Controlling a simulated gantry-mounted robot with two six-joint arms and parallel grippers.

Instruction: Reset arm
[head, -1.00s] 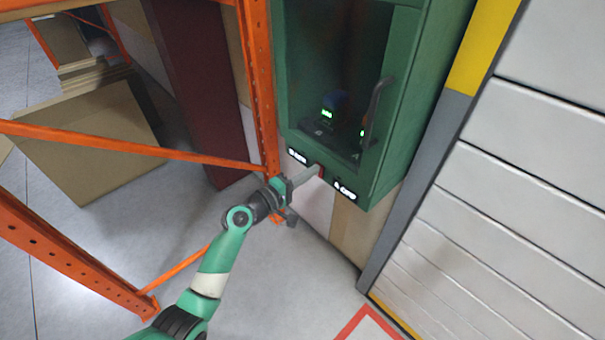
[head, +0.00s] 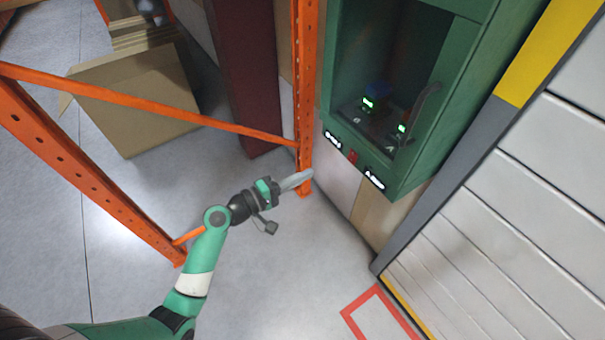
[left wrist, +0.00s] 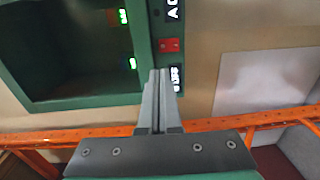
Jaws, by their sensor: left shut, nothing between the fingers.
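My left gripper (head: 298,180) is shut and empty in the head view, in the air by the foot of the orange rack post. It stands apart from the green cabinet (head: 420,178), below and left of it. In the left wrist view the closed fingers (left wrist: 158,98) point toward the cabinet's lower edge, with the red button (left wrist: 169,45) just beyond them. The red button also shows in the head view (head: 352,157) between two black labels. My right gripper is not in view.
An orange rack post (head: 305,90) and crossbar (head: 150,105) stand close to my left arm. Cardboard boxes (head: 135,105) lie behind the rack. A ribbed light-grey shutter (head: 520,220) is at the right. The grey floor at the bottom middle is clear, with a red floor marking (head: 375,310).

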